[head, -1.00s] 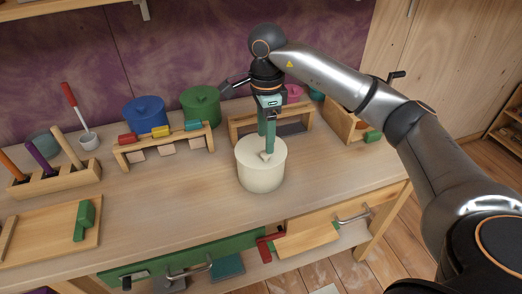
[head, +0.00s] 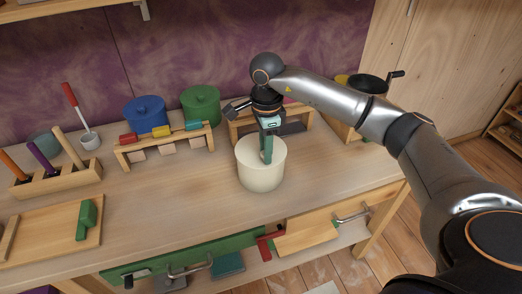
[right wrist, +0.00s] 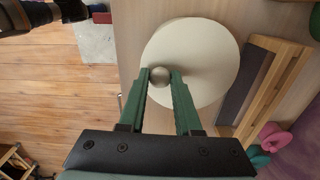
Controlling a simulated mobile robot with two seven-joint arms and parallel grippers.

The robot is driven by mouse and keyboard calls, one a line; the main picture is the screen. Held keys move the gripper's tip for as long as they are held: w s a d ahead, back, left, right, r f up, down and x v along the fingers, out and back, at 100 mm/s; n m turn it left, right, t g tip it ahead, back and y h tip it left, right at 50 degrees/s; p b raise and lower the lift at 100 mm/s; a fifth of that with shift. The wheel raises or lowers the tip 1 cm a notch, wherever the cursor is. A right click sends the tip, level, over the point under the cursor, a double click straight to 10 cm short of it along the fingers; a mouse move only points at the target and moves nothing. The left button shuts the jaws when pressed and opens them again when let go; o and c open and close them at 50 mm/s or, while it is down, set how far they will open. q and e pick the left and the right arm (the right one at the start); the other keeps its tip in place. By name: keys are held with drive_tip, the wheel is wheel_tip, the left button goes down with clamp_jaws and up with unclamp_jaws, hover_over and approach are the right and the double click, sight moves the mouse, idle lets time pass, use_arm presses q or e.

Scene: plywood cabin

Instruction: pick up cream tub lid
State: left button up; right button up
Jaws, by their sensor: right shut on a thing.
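The cream tub (head: 260,180) stands upright on the workbench, near the middle of the head view. Its cream lid (head: 247,150) sits on top of it, level as far as I can tell. In the right wrist view the lid (right wrist: 205,50) is a pale disc with a round grey knob (right wrist: 160,76). My right gripper (head: 266,158) points down at the lid from above. In the right wrist view its green fingers (right wrist: 160,80) are shut on the knob, one on each side. In the head view the fingers hide the knob. My left gripper is not in view.
A blue pot (head: 144,112) and a green pot (head: 201,104) stand at the back, behind a wooden rack (head: 165,143) with coloured blocks. A wooden frame (head: 240,128) stands close behind the tub. The bench is clear left of the tub (head: 190,195).

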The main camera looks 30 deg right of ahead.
clamp_jaws()
drive_tip(key=shift+r, duration=0.15)
